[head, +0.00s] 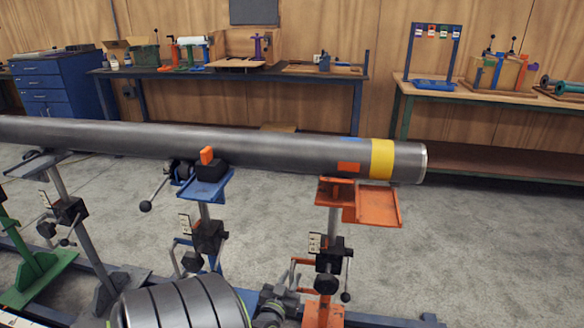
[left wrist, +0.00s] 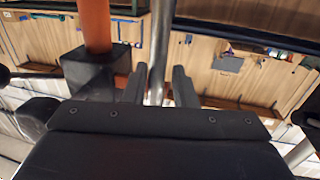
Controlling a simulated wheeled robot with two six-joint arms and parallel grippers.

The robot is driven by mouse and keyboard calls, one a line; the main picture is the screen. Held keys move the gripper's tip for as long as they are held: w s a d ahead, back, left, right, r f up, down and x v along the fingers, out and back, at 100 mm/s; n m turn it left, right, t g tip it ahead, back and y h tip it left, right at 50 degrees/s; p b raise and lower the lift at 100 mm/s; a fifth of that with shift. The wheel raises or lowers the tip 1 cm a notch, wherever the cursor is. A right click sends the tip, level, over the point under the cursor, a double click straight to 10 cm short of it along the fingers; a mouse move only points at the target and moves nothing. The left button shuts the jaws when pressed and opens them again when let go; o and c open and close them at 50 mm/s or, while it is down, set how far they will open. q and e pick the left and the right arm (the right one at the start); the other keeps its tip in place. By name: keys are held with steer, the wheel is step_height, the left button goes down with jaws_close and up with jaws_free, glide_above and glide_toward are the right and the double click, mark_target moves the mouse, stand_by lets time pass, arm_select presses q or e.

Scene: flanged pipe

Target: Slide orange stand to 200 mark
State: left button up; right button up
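The orange stand (head: 361,202) is at the right in the head view, its orange tray below the pipe's right end, with a black clamp and a small white label on its post. My left gripper (head: 277,303) is low beside it, left of its orange base. In the left wrist view an orange post (left wrist: 97,25) with a black block is at the left. My left gripper (left wrist: 158,84) has its fingers apart, with a silver rod (left wrist: 159,50) between them and slight gaps beside it. I cannot read any 200 mark. My right gripper is out of view.
A blue stand (head: 207,187) and a green stand (head: 38,270) are to the left. Blue base rails run below. Workbenches line the back wall; the right-hand floor is clear.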

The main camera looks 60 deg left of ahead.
arm_select(q)
steer(key=shift+o, duration=0.6)
steer(key=shift+w, duration=0.1)
steer(key=shift+d, duration=0.1)
